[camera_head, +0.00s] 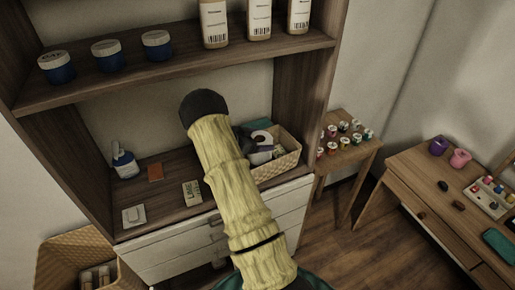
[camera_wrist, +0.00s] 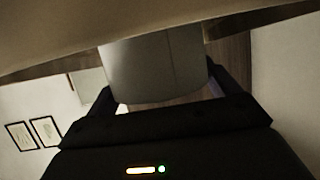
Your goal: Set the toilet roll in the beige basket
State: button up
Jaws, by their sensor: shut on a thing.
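The toilet roll (camera_head: 262,137) is white with a dark core hole, and it shows at the beige basket (camera_head: 282,172) on the cabinet top. In the wrist view the pale roll (camera_wrist: 155,68) sits between the two fingers of my gripper (camera_wrist: 163,88), which is shut on it. In the head view my gripper (camera_head: 246,138) is mostly hidden behind my yellow-sleeved arm. The roll is at the basket's back left part; I cannot tell whether it touches the basket. A few small pale items lie in the basket.
A shelf (camera_head: 170,68) with blue jars and bottles is above. A side table (camera_head: 345,155) holds several small jars.

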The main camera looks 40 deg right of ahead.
jog(key=shift+s+r, duration=0.1)
jog(key=shift+s, duration=0.05)
jog(key=shift+s+d, duration=0.1)
jog(key=shift+s, duration=0.05)
jog(key=f, duration=0.1)
jog(key=f+p, duration=0.1)
jog(key=f, duration=0.1)
jog(key=shift+s+d+f, duration=0.1)
jog(key=shift+s+f, duration=0.15)
jog(key=shift+s, duration=0.1)
jog(key=c, duration=0.4)
jog(key=shift+f, duration=0.35)
jog(key=shift+c, duration=0.8)
jog(key=shift+o, duration=0.2)
jog(key=shift+f, duration=0.2)
jog(key=o, duration=1.2)
jog(key=shift+o, duration=0.6)
jog(key=shift+w, duration=0.1)
jog(key=shift+w+d, duration=0.1)
jog(key=shift+w+a+r, duration=0.1)
jog(key=shift+a+r, duration=0.2)
jog(key=shift+a, duration=0.15)
jog(key=b+v, duration=0.3)
jog(key=v, duration=0.8)
jog(key=shift+w, duration=0.15)
